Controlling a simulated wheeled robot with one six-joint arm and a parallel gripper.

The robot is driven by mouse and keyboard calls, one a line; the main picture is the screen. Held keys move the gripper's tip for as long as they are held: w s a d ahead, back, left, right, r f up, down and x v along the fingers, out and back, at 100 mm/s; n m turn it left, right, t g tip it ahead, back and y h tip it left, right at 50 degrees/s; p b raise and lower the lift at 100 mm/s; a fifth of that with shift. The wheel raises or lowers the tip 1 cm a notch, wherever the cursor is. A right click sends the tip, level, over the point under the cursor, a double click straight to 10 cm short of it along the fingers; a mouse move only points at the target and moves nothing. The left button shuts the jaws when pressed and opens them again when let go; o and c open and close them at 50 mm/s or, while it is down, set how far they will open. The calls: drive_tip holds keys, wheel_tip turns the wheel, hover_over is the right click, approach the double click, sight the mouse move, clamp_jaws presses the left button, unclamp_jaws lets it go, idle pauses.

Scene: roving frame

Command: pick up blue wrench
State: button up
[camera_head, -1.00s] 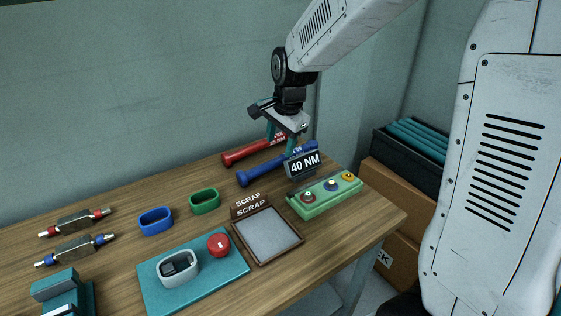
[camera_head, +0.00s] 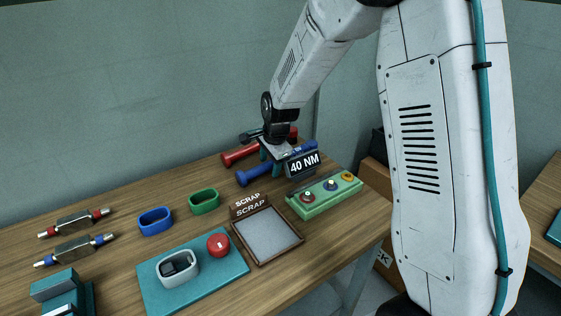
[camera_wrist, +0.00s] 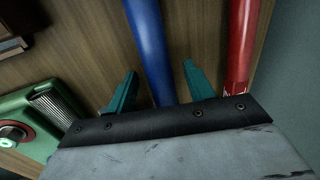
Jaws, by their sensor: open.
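The blue wrench (camera_head: 252,176) lies on the wooden table towards the back right, with its right part behind my gripper and a "40 NM" sign. In the wrist view the blue wrench (camera_wrist: 149,45) runs between my two teal fingers. My gripper (camera_head: 272,158) is open, its fingers apart on either side of the blue shaft; it also shows in the wrist view (camera_wrist: 160,88). No contact with the shaft is visible. The wrench's far end is hidden by the gripper body.
A red wrench (camera_head: 238,155) lies behind the blue one, close to the right finger in the wrist view (camera_wrist: 241,45). The 40 NM sign (camera_head: 303,163) and a green button box (camera_head: 325,196) stand nearby. A scrap tray (camera_head: 299,240) lies in front.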

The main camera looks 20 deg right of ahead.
clamp_jaws()
drive_tip(key=shift+r, duration=0.1)
